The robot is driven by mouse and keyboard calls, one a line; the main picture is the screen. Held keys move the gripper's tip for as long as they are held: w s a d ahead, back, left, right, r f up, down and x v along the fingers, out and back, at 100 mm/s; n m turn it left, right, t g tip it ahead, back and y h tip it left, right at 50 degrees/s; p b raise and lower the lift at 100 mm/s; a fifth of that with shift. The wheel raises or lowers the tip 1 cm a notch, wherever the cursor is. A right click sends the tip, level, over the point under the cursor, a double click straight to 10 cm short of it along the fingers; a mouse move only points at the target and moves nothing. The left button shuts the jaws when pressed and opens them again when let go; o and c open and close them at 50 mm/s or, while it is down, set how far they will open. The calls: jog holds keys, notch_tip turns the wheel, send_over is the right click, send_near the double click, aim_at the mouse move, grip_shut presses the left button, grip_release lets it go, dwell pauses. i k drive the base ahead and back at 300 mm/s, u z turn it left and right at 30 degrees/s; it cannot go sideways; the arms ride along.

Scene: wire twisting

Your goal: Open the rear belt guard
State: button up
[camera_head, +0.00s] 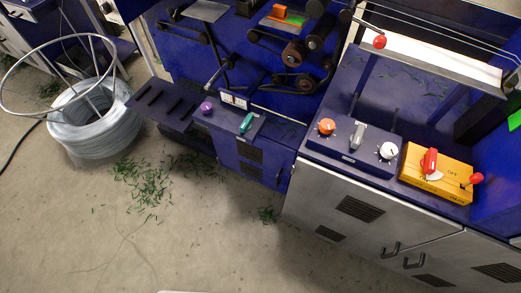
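No part that I can surely name as the rear belt guard shows in the head view. The blue wire-twisting machine (185,58) has dark pulleys (293,53) and belts exposed on its upright face. A long white panel (430,62) with a dark frame and a red ball knob (380,42) lies tilted at the upper right; I cannot tell whether it is a guard.
An orange dial (326,127), grey switch (358,135) and white dial (388,151) sit on a blue control box. A yellow box (438,174) with a red handle is at right. A wire coil (95,118) stands left. Floor in front is open, with green scraps (148,185).

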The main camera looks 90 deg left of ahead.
aim_at(268, 163)
jog(key=u, duration=2.95)
jog(key=k, duration=0.5)
jog(key=z, duration=0.95)
jog(key=i, duration=0.7)
jog(key=u, duration=0.75)
